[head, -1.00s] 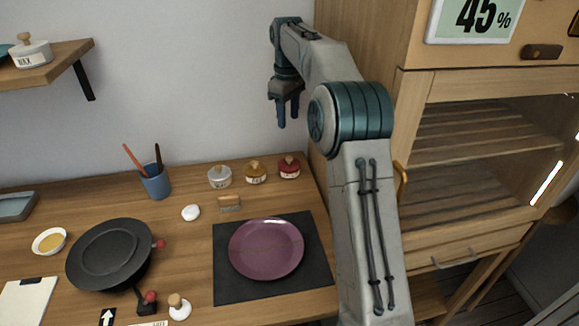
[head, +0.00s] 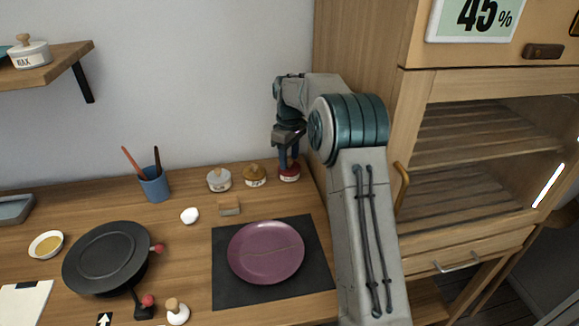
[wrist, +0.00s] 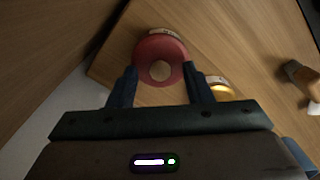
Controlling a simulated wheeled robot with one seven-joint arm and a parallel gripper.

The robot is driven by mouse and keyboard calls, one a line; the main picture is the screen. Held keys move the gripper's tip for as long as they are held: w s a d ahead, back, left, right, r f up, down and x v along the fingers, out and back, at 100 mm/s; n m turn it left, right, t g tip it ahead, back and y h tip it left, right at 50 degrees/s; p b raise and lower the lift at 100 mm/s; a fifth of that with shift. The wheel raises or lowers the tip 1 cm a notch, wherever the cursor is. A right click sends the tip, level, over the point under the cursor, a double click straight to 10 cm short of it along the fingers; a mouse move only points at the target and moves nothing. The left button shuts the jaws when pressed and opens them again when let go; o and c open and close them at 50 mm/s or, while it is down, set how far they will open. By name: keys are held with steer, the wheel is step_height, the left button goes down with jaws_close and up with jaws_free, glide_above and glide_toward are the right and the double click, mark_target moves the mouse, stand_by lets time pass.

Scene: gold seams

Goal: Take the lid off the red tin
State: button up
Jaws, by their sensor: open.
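The red tin (head: 289,176) stands at the back right of the wooden table, the rightmost of three small tins. In the wrist view its round red lid (wrist: 162,50) has a pale wooden knob (wrist: 160,71) in the middle. My gripper (head: 288,166) is open, pointing down over the red tin. In the wrist view my gripper (wrist: 161,72) has its two dark fingers on either side of the lid, with the knob between the fingertips. I cannot tell whether the fingers touch the lid. The gripper hides most of the lid's top in the head view.
A yellow tin (head: 254,176) and a grey tin (head: 219,180) stand just left of the red tin. A wooden cabinet (head: 360,70) rises close on the right. A purple plate (head: 265,265) lies on a dark mat (head: 225,292) in front.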

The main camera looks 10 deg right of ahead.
steer(key=shift+f, duration=0.35)
jaws_close()
steer(key=shift+r, duration=0.1)
